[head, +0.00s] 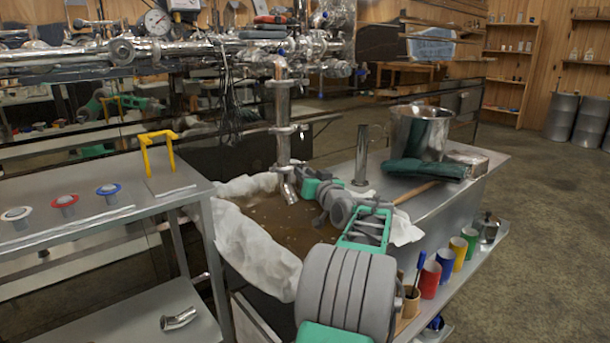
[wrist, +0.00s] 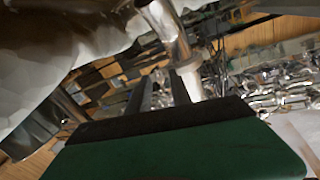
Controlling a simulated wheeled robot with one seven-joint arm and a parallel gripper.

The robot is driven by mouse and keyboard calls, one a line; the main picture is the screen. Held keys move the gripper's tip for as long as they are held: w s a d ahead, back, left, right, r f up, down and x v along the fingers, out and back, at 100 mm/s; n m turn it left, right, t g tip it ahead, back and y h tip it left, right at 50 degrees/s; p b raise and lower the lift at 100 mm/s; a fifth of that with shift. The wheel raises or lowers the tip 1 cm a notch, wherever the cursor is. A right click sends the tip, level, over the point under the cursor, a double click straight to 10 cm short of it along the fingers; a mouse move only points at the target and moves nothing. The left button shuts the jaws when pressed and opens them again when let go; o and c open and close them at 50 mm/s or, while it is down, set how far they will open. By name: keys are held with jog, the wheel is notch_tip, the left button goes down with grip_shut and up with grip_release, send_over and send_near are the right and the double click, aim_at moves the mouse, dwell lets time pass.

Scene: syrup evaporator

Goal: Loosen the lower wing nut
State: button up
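A vertical steel pipe (head: 283,110) comes down over the pan, with an upper clamp joint (head: 283,130) and a lower clamp joint (head: 285,166). I cannot make out the lower wing nut itself; it is too small or hidden. My gripper (head: 298,185) is beside the pipe's bottom end, just below the lower joint. In the wrist view the two dark fingers of my gripper (wrist: 160,90) stand apart with a narrow gap and nothing visible gripped. The pipe (wrist: 165,25) shows there, its lower end (wrist: 191,82) close to the right finger. I cannot tell whether they touch.
The pan of brown liquid (head: 268,212), edged by white cloth (head: 250,245), lies under my arm. A steel pot (head: 420,132) and green gloves (head: 424,169) sit on the right bench. Coloured cups (head: 430,280) line its shelf. A left table (head: 100,225) holds coloured rings and a yellow stand (head: 158,150).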

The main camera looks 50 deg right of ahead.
jog(key=p+v, duration=0.1)
jog(key=v, duration=0.6)
jog(key=shift+s+a, duration=0.15)
jog(key=shift+s, duration=0.2)
